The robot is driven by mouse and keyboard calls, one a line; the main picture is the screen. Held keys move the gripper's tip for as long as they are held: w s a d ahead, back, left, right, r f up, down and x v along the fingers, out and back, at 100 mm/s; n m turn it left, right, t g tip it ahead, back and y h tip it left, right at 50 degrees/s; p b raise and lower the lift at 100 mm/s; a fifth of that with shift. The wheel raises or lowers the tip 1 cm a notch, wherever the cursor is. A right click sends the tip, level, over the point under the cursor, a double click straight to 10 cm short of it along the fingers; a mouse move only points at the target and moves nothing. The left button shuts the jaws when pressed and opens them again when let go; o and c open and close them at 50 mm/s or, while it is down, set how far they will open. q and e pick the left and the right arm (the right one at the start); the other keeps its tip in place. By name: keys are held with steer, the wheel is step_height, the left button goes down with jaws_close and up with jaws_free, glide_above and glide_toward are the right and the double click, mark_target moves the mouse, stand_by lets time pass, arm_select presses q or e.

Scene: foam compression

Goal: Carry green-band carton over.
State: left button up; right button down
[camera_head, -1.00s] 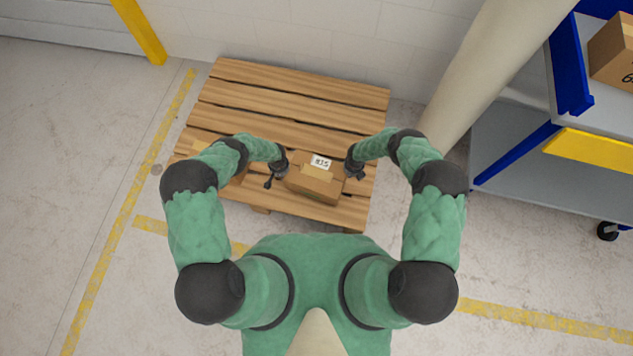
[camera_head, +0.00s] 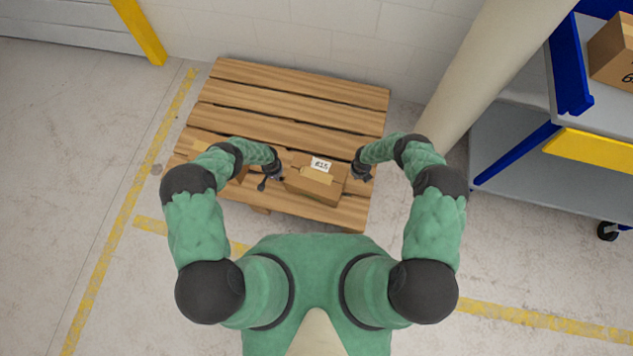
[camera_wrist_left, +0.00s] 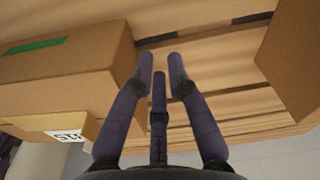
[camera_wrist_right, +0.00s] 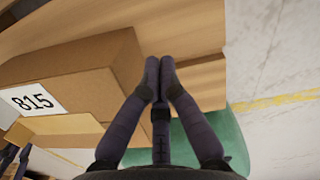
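In the left wrist view this carton (camera_wrist_left: 75,85) shows a green band (camera_wrist_left: 32,46). My left gripper (camera_head: 268,177) is just left of it, fingers apart and empty, with a gap to the carton. My right gripper (camera_head: 363,171) is just right of it, empty. In the right wrist view its two long fingers (camera_wrist_right: 159,62) nearly meet at the tips, beside the carton (camera_wrist_right: 90,70); its closure is unclear.
Both grippers are over the wooden pallet (camera_head: 290,103), whose back is clear. A second carton (camera_head: 203,139) is at left, partly hidden by my left arm; it also shows in the left wrist view (camera_wrist_left: 293,60). A pillar (camera_head: 490,70) and a blue-framed cart (camera_head: 520,135) stand at right.

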arm_select(q)
steer(key=shift+a, duration=0.25)
arm_select(e)
steer(key=shift+d, duration=0.25)
steer(key=c, duration=1.5)
jaws_free()
steer(key=shift+w, duration=0.1)
arm_select(q)
step_height(320, 180, up, 12)
steer(key=shift+s, duration=0.4)
arm_select(e)
step_height(320, 180, up, 12)
steer(key=shift+s, duration=0.45)
